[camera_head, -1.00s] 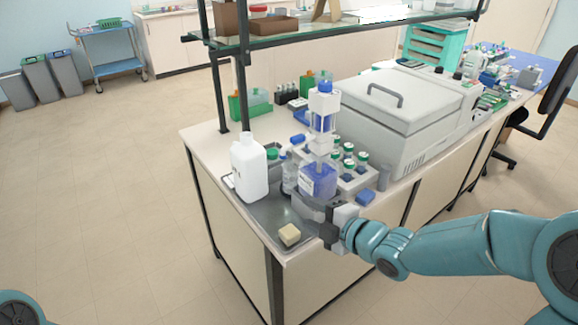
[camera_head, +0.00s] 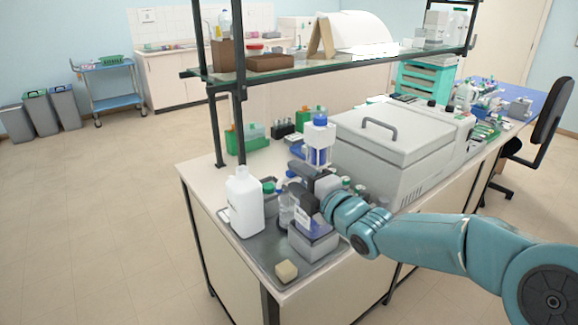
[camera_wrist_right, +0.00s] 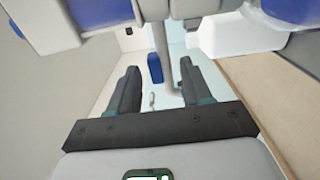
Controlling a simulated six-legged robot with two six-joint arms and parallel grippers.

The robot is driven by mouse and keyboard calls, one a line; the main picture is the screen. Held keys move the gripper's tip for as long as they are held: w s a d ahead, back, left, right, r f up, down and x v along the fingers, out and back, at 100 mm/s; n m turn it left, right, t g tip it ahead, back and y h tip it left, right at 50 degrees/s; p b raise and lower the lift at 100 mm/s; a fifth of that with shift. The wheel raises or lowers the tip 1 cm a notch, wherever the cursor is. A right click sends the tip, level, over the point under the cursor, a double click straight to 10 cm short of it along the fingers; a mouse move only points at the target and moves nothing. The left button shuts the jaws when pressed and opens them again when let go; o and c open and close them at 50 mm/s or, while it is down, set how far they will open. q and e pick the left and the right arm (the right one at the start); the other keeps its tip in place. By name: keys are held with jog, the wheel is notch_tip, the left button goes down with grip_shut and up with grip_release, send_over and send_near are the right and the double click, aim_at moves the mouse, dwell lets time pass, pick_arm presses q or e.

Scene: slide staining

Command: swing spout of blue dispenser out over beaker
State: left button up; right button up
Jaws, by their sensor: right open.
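My left gripper is out of view.
A white jug (camera_head: 244,202) stands left of the dispenser on a grey tray (camera_head: 262,262). A yellowish block (camera_head: 286,271) lies at the tray's front. A large grey lidded machine (camera_head: 392,150) is on the right, and a glass shelf (camera_head: 345,62) runs above.

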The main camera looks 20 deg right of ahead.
aim_at(294, 177)
jog(key=shift+p+x, duration=0.4)
jog(key=shift+x, duration=1.4)
jog(key=shift+c, duration=0.4)
grip_shut()
